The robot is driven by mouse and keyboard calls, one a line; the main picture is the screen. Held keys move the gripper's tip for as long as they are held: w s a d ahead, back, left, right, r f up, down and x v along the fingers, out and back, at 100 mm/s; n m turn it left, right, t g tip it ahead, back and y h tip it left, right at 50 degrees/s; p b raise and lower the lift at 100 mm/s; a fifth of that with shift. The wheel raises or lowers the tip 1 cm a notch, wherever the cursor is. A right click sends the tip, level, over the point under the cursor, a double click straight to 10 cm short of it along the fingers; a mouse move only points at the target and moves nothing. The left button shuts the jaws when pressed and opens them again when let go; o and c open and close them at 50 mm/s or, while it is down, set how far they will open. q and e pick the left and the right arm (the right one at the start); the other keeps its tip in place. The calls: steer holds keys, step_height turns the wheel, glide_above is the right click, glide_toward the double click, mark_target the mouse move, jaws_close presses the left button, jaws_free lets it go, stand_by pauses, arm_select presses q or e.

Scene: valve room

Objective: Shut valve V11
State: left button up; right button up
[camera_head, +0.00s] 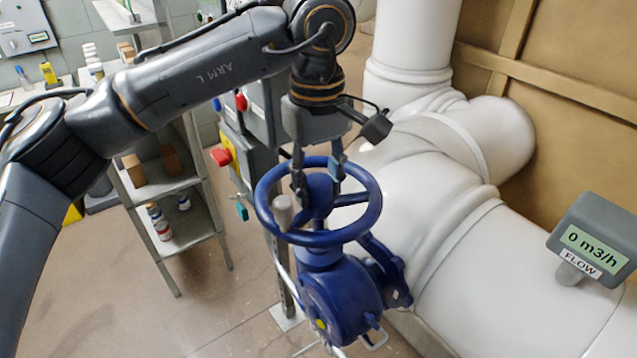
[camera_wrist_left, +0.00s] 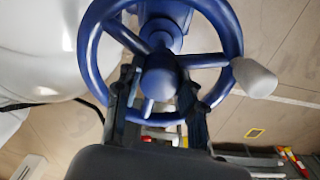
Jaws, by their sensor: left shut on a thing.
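The blue valve has a round handwheel (camera_head: 372,205) with spokes, a central hub and a grey handle knob (camera_head: 283,213). No V11 tag can be read on it. My left gripper (camera_head: 318,185) comes down from above, with its two fingers inside the rim, one on each side of the hub. In the left wrist view, the fingers (camera_wrist_left: 160,92) hold the wheel's hub (camera_wrist_left: 161,73) between them, and the knob (camera_wrist_left: 254,77) is to the right. My right gripper is not in view.
Large white pipes (camera_head: 430,210) fill the space right of the valve. A flow display (camera_head: 592,243) reads 0 m3/h. A control box with a red button (camera_head: 222,157) stands behind the wheel. A shelf (camera_head: 165,190) with bottles and boxes is at left. The floor in front is clear.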

arm_select(q)
steer(key=m, duration=0.1)
steer(key=f+m, duration=0.1)
steer(key=m, duration=0.1)
steer(key=shift+s+m+p, duration=0.2)
steer(key=shift+m+p, duration=0.1)
steer(key=shift+p, duration=0.05)
steer(key=m, duration=0.3)
steer(key=shift+f+m, duration=0.15)
steer(key=shift+m, duration=0.25)
steer(key=o, duration=1.3)
steer(key=shift+w, duration=0.1)
steer(key=shift+r, duration=0.2)
